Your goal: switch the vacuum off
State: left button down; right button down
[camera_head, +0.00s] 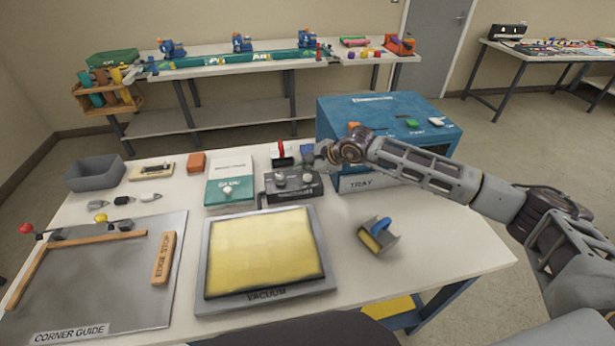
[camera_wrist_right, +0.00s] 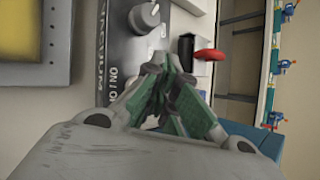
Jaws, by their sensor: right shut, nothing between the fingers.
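The vacuum control box (camera_head: 290,192) is a dark grey box behind the vacuum plate, with light knobs on top. In the right wrist view its face (camera_wrist_right: 112,50) carries the words VACUUM and ON / OFF beside a grey round knob (camera_wrist_right: 147,14). My right gripper (camera_head: 312,164) is at the box's right rear end; in the wrist view its green-padded fingers (camera_wrist_right: 163,75) are closed together and empty, over the edge of the box near the ON / OFF end. They hide part of the box, and I cannot tell whether they touch a switch. The vacuum plate (camera_head: 325,262) holds a yellow sheet (camera_head: 263,250). My left gripper is out of view.
A red-handled black part (camera_head: 281,152) stands behind the box; its red handle (camera_wrist_right: 208,54) shows close beyond my fingers. A blue-handled tool (camera_head: 378,235) lies right of the plate.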

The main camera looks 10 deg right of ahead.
jog(key=shift+r+p, duration=0.55)
jog(key=shift+r, duration=2.3)
jog(key=shift+r, duration=0.1)
notch_tip(320, 180, up, 7)
jog(key=p, duration=0.7)
send_over(306, 178)
jog(key=shift+r+p, duration=1)
jog(key=shift+p, duration=0.1)
jog(key=shift+r+p, duration=0.45)
jog(key=shift+r, duration=0.05)
